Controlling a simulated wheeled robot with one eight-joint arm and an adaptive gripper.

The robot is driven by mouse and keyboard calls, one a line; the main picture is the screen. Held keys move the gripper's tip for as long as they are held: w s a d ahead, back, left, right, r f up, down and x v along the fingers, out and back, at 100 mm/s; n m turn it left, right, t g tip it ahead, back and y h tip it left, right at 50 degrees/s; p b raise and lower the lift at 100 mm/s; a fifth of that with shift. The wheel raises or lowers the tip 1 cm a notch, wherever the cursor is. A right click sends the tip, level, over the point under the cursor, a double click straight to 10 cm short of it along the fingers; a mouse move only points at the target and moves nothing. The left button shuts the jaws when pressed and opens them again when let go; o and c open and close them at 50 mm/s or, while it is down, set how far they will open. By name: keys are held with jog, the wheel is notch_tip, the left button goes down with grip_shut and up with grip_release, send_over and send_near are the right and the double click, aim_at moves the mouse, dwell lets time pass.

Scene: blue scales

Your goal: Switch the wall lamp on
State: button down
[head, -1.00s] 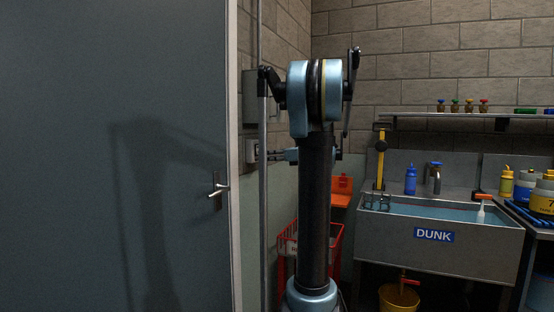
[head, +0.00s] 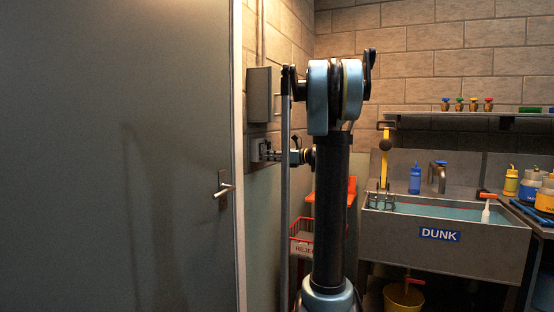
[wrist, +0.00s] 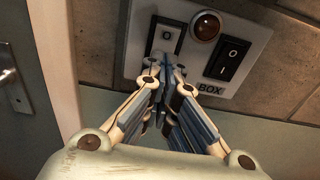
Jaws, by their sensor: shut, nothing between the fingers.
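The switch plate (head: 256,147) is on the block wall beside the door. In the wrist view the plate (wrist: 230,85) carries a pale rocker switch (wrist: 165,36) on the left, a red dome (wrist: 205,26) and a black rocker (wrist: 229,59) above the word BOX. My gripper (wrist: 169,76) is shut and empty, its tips at the lower part of the pale rocker; they hide that part, and I cannot tell whether they touch. My gripper (head: 268,154) also shows at the plate in the head view. Warm light falls from above; the lamp itself is out of view.
A grey door (head: 130,160) with a lever handle (head: 224,190) stands at the left. A grey box (head: 259,95) is on the wall above the plate. A red crate (head: 303,238) and the DUNK sink (head: 445,250) are to the right.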

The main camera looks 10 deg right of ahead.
jog(key=shift+s+d, duration=0.25)
jog(key=shift+d, duration=0.1)
jog(key=f+v, duration=0.2)
jog(key=v, duration=1)
jog(key=shift+s+d+f, duration=0.15)
jog(key=shift+d+f, duration=0.1)
jog(key=shift+d, duration=0.2)
jog(key=s+a+f+n+g+h, duration=0.3)
jog(key=s+a+f+n, duration=0.3)
jog(key=s+f, duration=0.3)
jog(key=s+a+f+n+g+h, duration=0.3)
jog(key=s+a+f+n, duration=0.3)
jog(key=s, duration=0.4)
jog(key=s+d+f+n+h, duration=0.3)
jog(key=s+f+n, duration=0.3)
jog(key=s+f, duration=0.2)
jog(key=s+d+f+n+g+h, duration=0.1)
jog(key=s+d+f+n+h, duration=0.2)
jog(key=s+f, duration=0.6)
jog(key=s+n+h, duration=0.2)
jog(key=n, duration=0.1)
jog(key=shift+d+f+n+h, duration=0.15)
jog(key=shift+f+n+h, duration=0.15)
